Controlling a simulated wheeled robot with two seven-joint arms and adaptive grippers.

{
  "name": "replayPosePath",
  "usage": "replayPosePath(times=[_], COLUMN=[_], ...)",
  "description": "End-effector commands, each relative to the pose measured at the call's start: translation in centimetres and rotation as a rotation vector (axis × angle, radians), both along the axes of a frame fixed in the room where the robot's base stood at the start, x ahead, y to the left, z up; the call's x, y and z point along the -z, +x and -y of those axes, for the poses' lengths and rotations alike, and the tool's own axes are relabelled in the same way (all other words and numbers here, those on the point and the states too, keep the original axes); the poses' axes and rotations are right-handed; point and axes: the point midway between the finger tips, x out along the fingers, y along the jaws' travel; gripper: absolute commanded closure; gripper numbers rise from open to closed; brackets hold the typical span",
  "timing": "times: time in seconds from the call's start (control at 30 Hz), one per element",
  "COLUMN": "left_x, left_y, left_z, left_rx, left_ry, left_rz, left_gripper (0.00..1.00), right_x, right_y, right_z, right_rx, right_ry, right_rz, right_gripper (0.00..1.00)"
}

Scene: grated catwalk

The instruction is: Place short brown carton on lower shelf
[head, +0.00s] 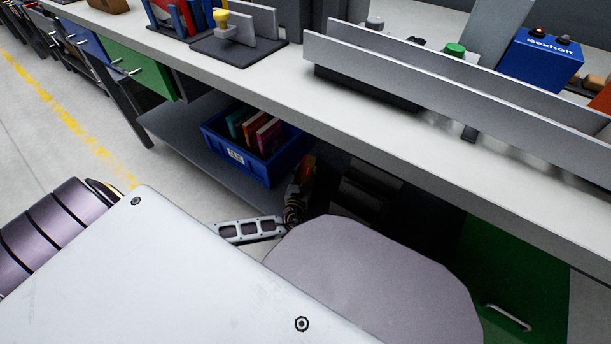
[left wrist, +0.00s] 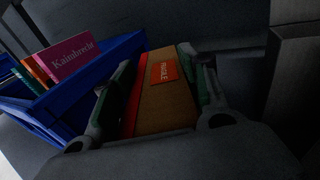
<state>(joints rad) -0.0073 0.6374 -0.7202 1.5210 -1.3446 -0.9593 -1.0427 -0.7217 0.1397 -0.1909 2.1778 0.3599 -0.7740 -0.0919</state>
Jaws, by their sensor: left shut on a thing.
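The brown carton (left wrist: 165,105) has a red label and a red stripe and sits between the fingers of my left gripper (left wrist: 163,78) in the left wrist view. The gripper is shut on it. In the head view the left gripper (head: 294,205) is small and dark under the bench, with a bit of the carton (head: 307,166) showing at its tip. The lower shelf (head: 185,128) runs under the workbench. The carton is at the shelf, just right of a blue bin; I cannot tell whether it touches the shelf. My right gripper is out of view.
The blue bin (head: 239,159) holds several books and stands close beside the carton; it also shows in the left wrist view (left wrist: 75,98). The workbench top (head: 400,140) overhangs the shelf. Dark boxy shapes (head: 365,190) lie to the right, then a green cabinet (head: 515,265).

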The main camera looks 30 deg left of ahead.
Motion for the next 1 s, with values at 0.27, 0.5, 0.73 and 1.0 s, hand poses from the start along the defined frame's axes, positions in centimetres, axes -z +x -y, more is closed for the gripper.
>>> replayPosePath(times=[0.27,0.5,0.73,1.0], left_x=[-0.03,0.23,0.23,0.19], left_y=[0.03,0.03,0.03,0.01], left_z=[0.01,0.01,0.01,0.01], left_rx=[0.000,0.000,0.000,0.000], left_ry=[-0.001,-0.002,-0.001,-0.001], left_rz=[0.001,0.002,0.000,0.000], left_gripper=[0.87,0.51,0.34,0.34], right_x=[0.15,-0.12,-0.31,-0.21], right_y=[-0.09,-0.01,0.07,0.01], right_z=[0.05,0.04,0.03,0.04], right_rx=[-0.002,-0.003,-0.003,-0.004], right_ry=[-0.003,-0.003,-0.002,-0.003], right_rz=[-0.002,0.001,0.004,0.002], right_gripper=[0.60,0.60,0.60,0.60])
